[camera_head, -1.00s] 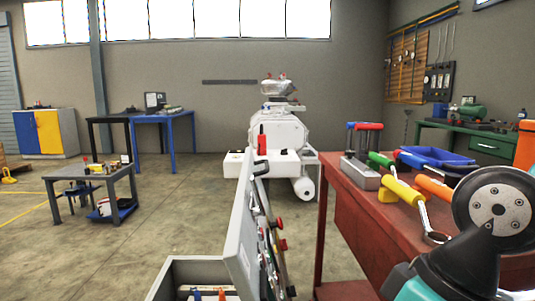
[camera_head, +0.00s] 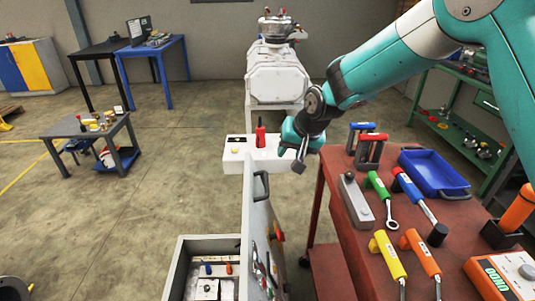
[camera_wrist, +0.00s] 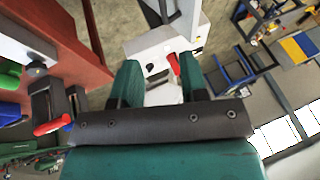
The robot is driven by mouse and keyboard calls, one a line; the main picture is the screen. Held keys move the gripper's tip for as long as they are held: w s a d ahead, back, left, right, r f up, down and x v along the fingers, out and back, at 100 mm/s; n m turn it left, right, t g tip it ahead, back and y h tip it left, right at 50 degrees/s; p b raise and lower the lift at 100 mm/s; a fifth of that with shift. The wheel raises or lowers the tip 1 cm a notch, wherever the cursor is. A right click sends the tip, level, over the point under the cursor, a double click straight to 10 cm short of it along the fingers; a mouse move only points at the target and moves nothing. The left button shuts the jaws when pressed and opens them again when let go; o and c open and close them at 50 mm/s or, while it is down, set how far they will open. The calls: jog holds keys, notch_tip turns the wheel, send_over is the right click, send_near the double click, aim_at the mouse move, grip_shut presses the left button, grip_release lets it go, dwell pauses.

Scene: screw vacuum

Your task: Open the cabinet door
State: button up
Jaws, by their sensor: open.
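The grey cabinet (camera_head: 182,272) stands low at the bottom of the head view, with tools and small parts visible inside. Its door panel (camera_head: 257,238) stands upright beside the open interior, seen nearly edge-on. A dark handle (camera_head: 262,187) is near the panel's top, and tools hang on its right face. My gripper (camera_head: 299,160) is above and to the right of the door, apart from the handle. In the wrist view my gripper (camera_wrist: 158,85) has its two teal fingers spread, with nothing held between them.
A red workbench (camera_head: 340,215) with hammers, a blue tray (camera_head: 433,172) and an orange meter stands at the right. A white box (camera_head: 236,157) with a red tool (camera_head: 260,135) sits behind the door. A small grey table (camera_head: 85,124) stands at left; floor between is clear.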

aim_at(267, 181)
jog(key=p+x, duration=0.1)
jog(key=x, duration=0.5)
jog(key=p+x, duration=0.1)
jog(key=x, duration=0.4)
jog(key=w+p+x, duration=0.1)
jog(key=x, duration=0.5)
jog(key=shift+a+f, duration=0.1)
jog(key=shift+a, duration=0.15)
grip_shut()
